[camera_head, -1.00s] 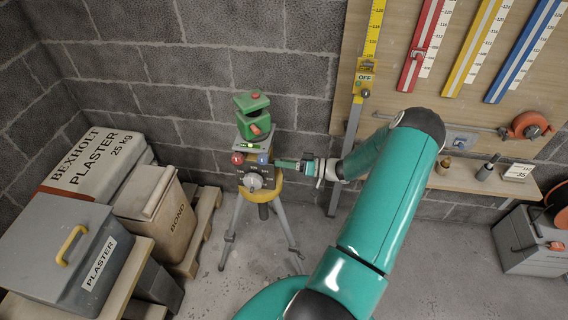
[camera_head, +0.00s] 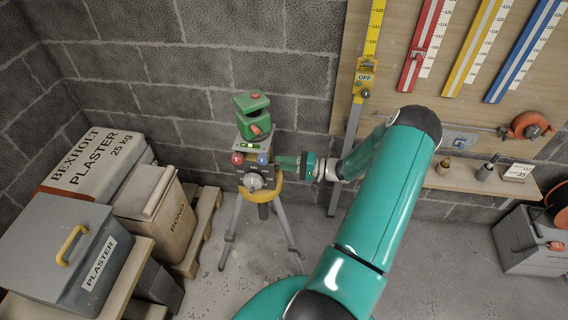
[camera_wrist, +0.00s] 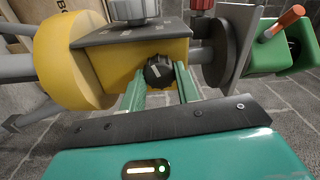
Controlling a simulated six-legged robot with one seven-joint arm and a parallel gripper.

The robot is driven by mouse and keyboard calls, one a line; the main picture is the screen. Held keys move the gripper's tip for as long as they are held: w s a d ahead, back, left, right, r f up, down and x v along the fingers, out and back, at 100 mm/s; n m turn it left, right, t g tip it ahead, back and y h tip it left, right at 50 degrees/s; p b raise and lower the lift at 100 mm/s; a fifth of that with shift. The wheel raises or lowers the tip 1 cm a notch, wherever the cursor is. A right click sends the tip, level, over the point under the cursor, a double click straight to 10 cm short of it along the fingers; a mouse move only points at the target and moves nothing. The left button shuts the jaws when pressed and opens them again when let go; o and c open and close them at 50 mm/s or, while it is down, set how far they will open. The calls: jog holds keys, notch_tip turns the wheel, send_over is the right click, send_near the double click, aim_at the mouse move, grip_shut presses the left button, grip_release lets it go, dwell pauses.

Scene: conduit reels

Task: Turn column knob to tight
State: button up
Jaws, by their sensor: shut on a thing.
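A tripod with a yellow collar (camera_head: 276,190) carries a dark head block with a green device (camera_head: 252,118) on top. In the wrist view a small black knob (camera_wrist: 158,73) with a pale pointer line sits on the yellow body (camera_wrist: 112,68). My gripper (camera_wrist: 160,82) has one green finger on each side of this knob and is shut on it. In the head view my gripper (camera_head: 283,162) reaches the tripod head from the right and hides the knob. I cannot read any tight mark.
A grey dial (camera_head: 255,181), a red knob (camera_head: 237,158) and a blue knob (camera_head: 263,159) are on the tripod head. Plaster bags and a grey box (camera_head: 62,245) stand at left. A shelf (camera_head: 470,180) and a board with coloured rules are at right. Floor right of the tripod is clear.

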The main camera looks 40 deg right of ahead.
jog(key=m, duration=2.1)
jog(key=shift+m, duration=0.4)
jog(key=o, duration=1)
jog(key=shift+a, duration=0.1)
